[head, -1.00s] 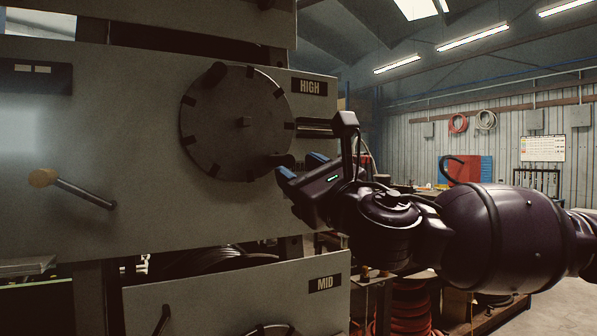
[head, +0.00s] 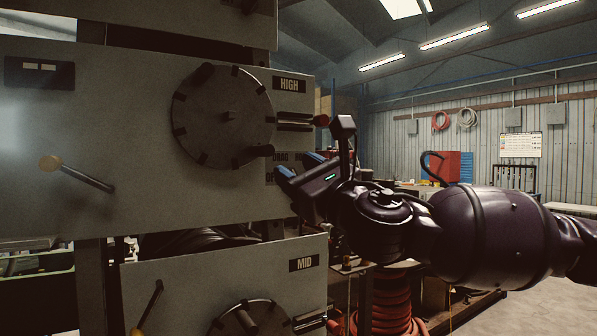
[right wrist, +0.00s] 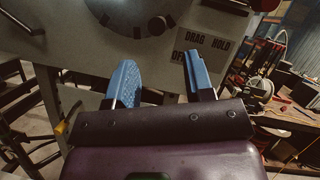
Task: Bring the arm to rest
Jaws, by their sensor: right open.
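My right arm reaches in from the right in the head view. My right gripper (head: 296,170) is beside the lower right part of the upper panel (head: 130,140), below the round dial (head: 223,117) marked HIGH. In the right wrist view the two blue fingers of my right gripper (right wrist: 160,80) stand wide apart with nothing between them. The dial (right wrist: 130,12) and a plate lettered DRAG and HOLD (right wrist: 207,47) lie beyond the fingertips. My left gripper does not show.
A lower panel marked MID (head: 220,270) has another dial. A red coiled hose (head: 388,300) stands below my arm. A cluttered bench (right wrist: 285,110) shows at right in the wrist view. Open floor lies at far right.

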